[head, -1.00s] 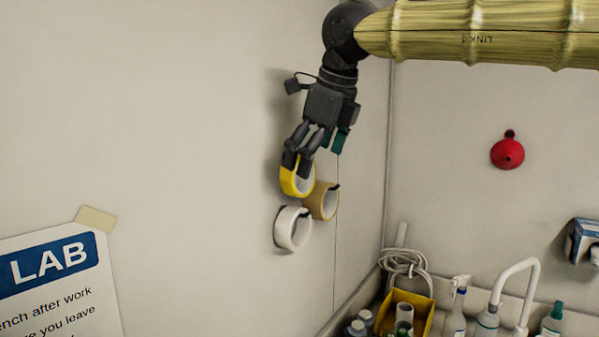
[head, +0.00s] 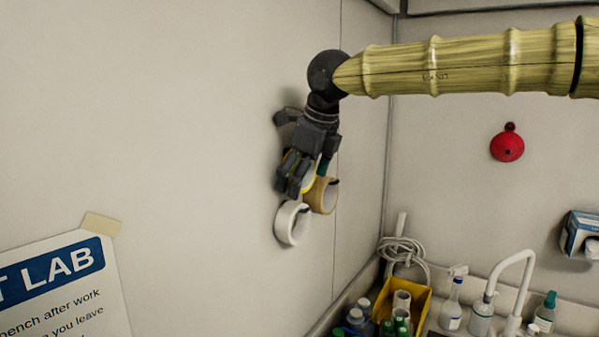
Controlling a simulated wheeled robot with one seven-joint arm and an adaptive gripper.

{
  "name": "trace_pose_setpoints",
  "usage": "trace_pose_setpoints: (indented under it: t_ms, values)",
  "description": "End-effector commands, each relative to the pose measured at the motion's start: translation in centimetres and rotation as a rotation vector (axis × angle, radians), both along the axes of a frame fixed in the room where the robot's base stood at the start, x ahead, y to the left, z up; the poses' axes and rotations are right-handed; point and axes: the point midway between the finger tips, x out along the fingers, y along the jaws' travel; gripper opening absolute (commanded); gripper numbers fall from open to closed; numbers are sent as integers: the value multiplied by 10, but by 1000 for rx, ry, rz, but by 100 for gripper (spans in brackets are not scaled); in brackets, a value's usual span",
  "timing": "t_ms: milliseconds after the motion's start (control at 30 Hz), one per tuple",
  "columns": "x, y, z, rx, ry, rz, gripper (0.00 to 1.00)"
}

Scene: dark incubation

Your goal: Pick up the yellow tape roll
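The yellow tape roll (head: 309,180) is at the left wall, mostly hidden behind my gripper; only a thin yellow edge shows. My gripper (head: 287,188) points down along the wall with its fingers in front of and over the roll. I cannot tell whether the fingers are closed on the roll or only around it. A tan tape roll (head: 322,196) is on the wall just right of and below the yellow one. A white tape roll (head: 290,223) is on the wall just below, close to the fingertips.
A red funnel (head: 507,144) hangs on the right wall. Below stand a yellow bin (head: 415,302) with items in it, a spray bottle (head: 452,306), a white tap (head: 520,275) and a coiled white cable (head: 402,252). A lab poster (head: 65,290) is on the left wall.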

Motion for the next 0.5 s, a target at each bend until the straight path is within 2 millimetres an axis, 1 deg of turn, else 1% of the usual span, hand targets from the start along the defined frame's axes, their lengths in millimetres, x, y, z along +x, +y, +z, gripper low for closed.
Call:
trace_pose_setpoints:
  t_ms: [33, 100, 133, 500]
  values:
    - [-1, 0, 1, 0, -2, 1, 71]
    - [-1, 0, 2, 1, -2, 1, 58]
    - [-1, 0, 2, 1, -2, 1, 56]
    - [-1, 0, 4, 0, -3, 1, 56]
